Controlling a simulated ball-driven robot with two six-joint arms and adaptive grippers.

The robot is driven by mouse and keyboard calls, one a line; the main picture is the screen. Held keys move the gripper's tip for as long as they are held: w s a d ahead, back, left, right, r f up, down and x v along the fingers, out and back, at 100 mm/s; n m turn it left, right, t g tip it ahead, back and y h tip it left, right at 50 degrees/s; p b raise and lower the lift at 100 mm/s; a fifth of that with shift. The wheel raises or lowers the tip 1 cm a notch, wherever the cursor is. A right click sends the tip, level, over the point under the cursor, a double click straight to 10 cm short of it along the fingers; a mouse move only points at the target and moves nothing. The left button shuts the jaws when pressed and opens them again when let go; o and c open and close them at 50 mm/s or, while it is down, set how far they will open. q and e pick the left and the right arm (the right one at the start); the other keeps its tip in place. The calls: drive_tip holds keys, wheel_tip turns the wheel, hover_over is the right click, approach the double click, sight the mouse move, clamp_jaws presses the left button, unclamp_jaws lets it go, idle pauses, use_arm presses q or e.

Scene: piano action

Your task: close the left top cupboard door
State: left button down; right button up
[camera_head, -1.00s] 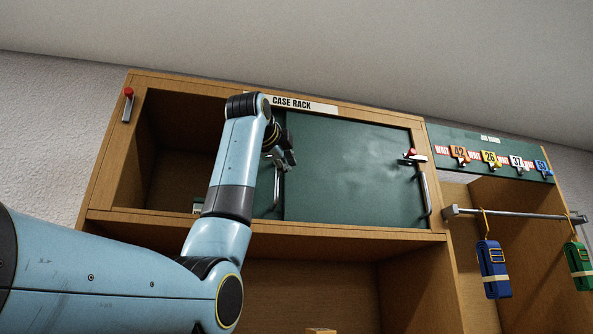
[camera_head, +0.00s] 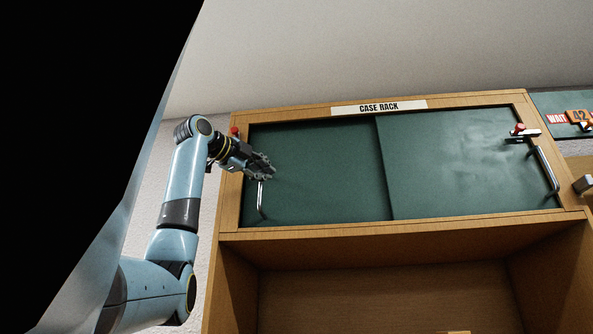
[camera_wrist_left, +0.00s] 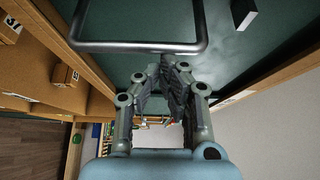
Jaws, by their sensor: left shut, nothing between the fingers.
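The left top cupboard door (camera_head: 325,170) is a dark green sliding panel under the CASE RACK sign. It spans the left half of the opening, its left edge at or very near the left frame post. Its metal bar handle (camera_head: 261,200) stands upright near that edge and also shows in the left wrist view (camera_wrist_left: 140,46). My left gripper (camera_head: 268,171) is shut and empty, in front of the door by the handle's upper end. Whether it touches the handle I cannot tell. My right gripper is in neither view.
The right green door (camera_head: 470,165) covers the right half, with its own handle (camera_head: 546,170) and a red-knobbed latch (camera_head: 520,131). Another red knob (camera_head: 234,131) is on the left post. An open shelf space lies below. A large black shape blocks the head view's left side.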

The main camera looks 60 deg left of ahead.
use_arm(q)
drive_tip(key=s+a, duration=0.3)
drive_tip(key=shift+s, duration=0.15)
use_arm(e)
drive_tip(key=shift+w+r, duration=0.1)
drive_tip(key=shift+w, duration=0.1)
